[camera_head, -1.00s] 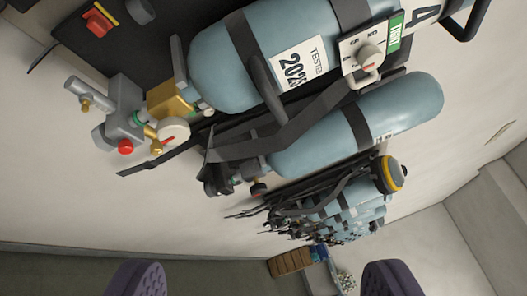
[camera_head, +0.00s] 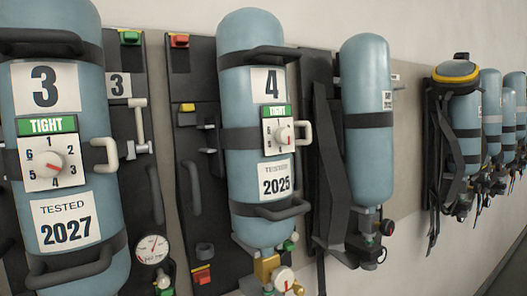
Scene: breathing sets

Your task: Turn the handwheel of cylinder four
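Cylinder four (camera_head: 246,180) is a pale blue bottle hanging upright on a dark backplate, in the middle of the view. It has a label "4" (camera_head: 267,84), a green "TIGHT" sign, a white numbered dial (camera_head: 282,134) with a round knob, and a tag "TESTED 2025" (camera_head: 275,180). A brass valve block (camera_head: 267,269) sits at its lower end, with a round white face (camera_head: 285,281) beside it, cut by the bottom edge. I cannot tell for sure which round part is the handwheel. My gripper is not in view.
Cylinder three (camera_head: 70,110) stands close at left, with its own "TIGHT" dial (camera_head: 44,166), tag "2027" and a gauge (camera_head: 152,248). A plain blue cylinder (camera_head: 368,125) hangs right of four. Several more sets (camera_head: 490,115) recede along the wall at right.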

